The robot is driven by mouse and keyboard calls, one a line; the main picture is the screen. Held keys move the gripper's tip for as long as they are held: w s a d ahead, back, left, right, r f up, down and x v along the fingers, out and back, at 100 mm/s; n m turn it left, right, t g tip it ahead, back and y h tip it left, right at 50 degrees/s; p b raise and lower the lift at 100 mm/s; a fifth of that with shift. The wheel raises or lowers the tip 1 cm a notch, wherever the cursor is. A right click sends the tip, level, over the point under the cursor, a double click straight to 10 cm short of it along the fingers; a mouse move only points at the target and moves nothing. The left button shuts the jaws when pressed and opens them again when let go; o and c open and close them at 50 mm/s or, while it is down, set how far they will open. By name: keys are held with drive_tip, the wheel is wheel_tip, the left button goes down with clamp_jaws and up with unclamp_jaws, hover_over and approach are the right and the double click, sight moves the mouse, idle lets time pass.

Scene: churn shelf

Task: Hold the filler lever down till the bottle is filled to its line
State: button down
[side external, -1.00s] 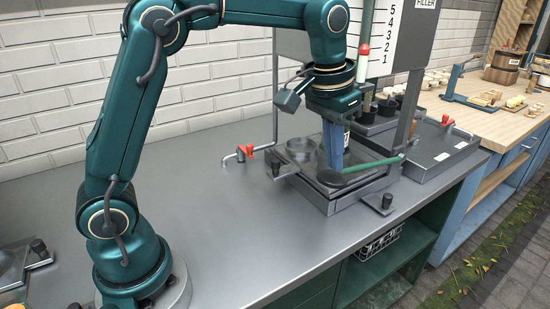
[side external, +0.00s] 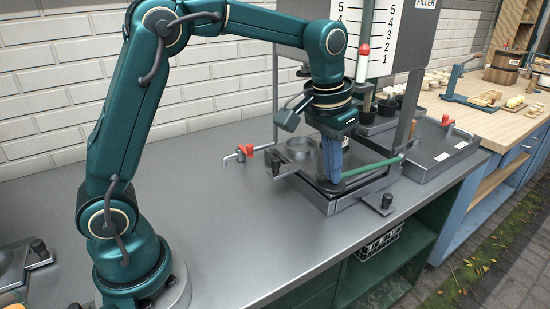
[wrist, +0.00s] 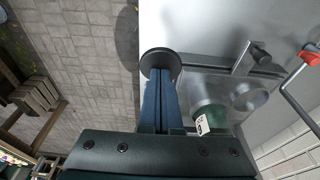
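The green filler lever (side external: 375,168) runs over the filler tray from the right, and its free end is at my fingertips. My gripper (side external: 333,182) has its blue fingers together and pointing down on that end. In the wrist view, the lever's round black pad (wrist: 160,62) is at the tips of my gripper (wrist: 160,78), which looks empty. A green bottle (wrist: 210,115) with a white label stands beside the fingers in the wrist view. Its fill line and liquid level cannot be made out. In the side view my gripper mostly hides it.
The filler board (side external: 400,35) with a numbered scale stands behind, with a red and white marker (side external: 363,60) on its green pole. The grey counter (side external: 230,225) in front is clear.

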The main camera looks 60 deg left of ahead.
drive_tip(key=shift+f, duration=0.5)
drive_tip(key=shift+s+f, duration=0.15)
drive_tip(key=shift+f, duration=0.55)
